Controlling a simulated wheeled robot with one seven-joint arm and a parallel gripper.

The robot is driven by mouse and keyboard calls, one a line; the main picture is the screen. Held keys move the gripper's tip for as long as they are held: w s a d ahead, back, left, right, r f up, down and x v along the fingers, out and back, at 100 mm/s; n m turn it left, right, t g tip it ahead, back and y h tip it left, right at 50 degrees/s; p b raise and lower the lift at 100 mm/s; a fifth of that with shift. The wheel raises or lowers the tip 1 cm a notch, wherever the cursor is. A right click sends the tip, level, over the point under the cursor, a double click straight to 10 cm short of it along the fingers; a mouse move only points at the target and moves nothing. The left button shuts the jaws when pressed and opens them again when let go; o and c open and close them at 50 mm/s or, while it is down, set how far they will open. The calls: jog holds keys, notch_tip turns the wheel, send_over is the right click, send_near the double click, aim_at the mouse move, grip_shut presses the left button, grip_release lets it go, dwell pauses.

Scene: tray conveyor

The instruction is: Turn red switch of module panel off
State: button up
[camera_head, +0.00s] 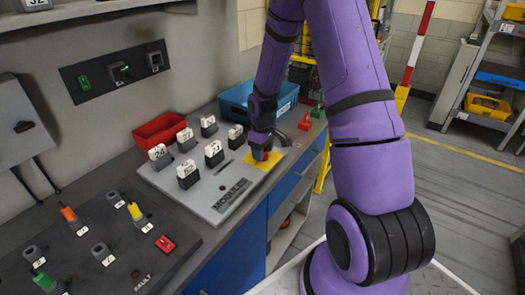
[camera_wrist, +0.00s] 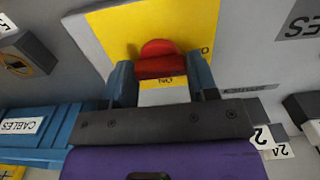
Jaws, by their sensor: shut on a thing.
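The red switch (camera_wrist: 158,58) sits on a yellow plate (camera_wrist: 115,22) with small black lettering, part of which reads "NO". It is on the pale grey module panel (camera_head: 200,203). My gripper (camera_wrist: 160,80) has its two blue fingers on either side of the red switch and is shut on it. In the head view my gripper (camera_head: 262,148) reaches down to the yellow plate (camera_head: 258,172) at the panel's right end. Only a little of the red switch (camera_head: 261,156) shows there under the gripper. Its exact on or off angle is hard to tell.
Several black modules with white tags, such as one module (camera_head: 213,158), stand on the panel left of my gripper. A red bin (camera_head: 160,130) and a blue bin (camera_head: 250,100) stand behind. A dark fault panel (camera_head: 85,255) with coloured plugs lies at the front left.

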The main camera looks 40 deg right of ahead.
jog(key=o, duration=0.9)
jog(key=shift+o, duration=0.2)
jog(key=shift+r, duration=0.1)
notch_tip(320, 180, up, 11)
dwell(0.4)
